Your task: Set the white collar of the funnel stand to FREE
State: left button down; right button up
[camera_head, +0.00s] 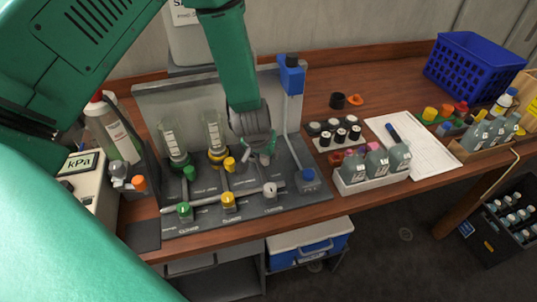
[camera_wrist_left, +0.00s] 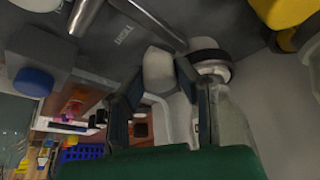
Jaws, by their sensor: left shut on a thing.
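The funnel stand (camera_head: 147,108) is a grey panel and base with glass funnels in a row. The left funnel has a green collar (camera_head: 179,161), the middle one a yellow collar (camera_head: 217,156). My left gripper (camera_head: 262,155) is at the right-hand funnel and hides most of it in the head view. In the left wrist view, the white collar (camera_wrist_left: 214,68) with a dark ring sits at the glass. My left gripper (camera_wrist_left: 158,76) is shut on the white collar's pale lever (camera_wrist_left: 158,65) beside it. I cannot read the collar's setting. My right gripper is not in view.
Green (camera_head: 184,211), yellow (camera_head: 228,201) and white (camera_head: 270,191) taps line the pipe in front. A blue-capped post (camera_head: 291,75) stands close right of my gripper. Bottles in a white tray (camera_head: 372,183) stand further right. A kPa meter (camera_head: 82,172) is at left.

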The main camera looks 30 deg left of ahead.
pick_arm(q)
jog(key=m, duration=0.1)
jog(key=s+a+m+h, duration=0.1)
jog(key=m, duration=0.1)
jog(key=shift+s+a, duration=0.15)
jog(key=shift+s, duration=0.1)
jog(key=shift+s+a+m+h, duration=0.3)
jog(key=shift+a+m+h, duration=0.1)
jog(key=shift+m, duration=0.5)
jog(key=shift+s+a+m+h, duration=0.25)
jog(key=shift+a+m+h, duration=0.15)
jog(key=shift+m, duration=0.5)
jog(key=c, duration=1.3)
grip_release()
jog(key=shift+o, duration=0.2)
jog(key=shift+a+r, duration=0.1)
jog(key=shift+r, duration=0.1)
jog(key=v, duration=1.1)
jog(key=shift+s+r, duration=0.2)
jog(key=shift+s, duration=0.05)
